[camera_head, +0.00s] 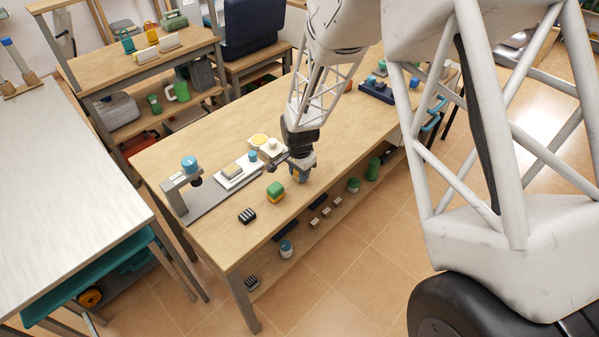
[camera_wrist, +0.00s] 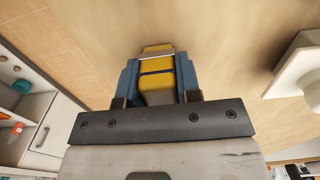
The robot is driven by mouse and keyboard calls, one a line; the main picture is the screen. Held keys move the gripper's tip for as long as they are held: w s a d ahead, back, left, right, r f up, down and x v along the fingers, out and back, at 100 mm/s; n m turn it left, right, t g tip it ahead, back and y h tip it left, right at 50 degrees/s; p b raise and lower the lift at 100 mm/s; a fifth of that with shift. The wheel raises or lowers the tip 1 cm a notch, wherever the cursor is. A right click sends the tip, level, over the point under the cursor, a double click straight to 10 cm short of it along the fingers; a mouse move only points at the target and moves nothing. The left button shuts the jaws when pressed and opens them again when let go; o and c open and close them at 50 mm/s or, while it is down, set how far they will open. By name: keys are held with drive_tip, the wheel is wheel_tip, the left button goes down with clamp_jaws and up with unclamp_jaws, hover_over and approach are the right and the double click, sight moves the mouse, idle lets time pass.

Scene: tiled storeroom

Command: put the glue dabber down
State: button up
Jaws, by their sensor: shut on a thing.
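My gripper (camera_wrist: 157,80) is shut on the glue dabber (camera_wrist: 155,66), a yellow block-like thing with a grey metal band across it, held between two blue fingers. The dabber is mostly hidden there by the fingers and wrist. I cannot tell whether its lower end touches the bench top.
Bare wood lies along the front.

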drive_tip(key=shift+f, duration=0.1)
drive_tip(key=o, duration=0.8)
drive_tip(key=shift+o, duration=0.2)
wheel_tip(320, 180, up, 12)
drive_tip(key=shift+r, duration=0.1)
idle(0.9)
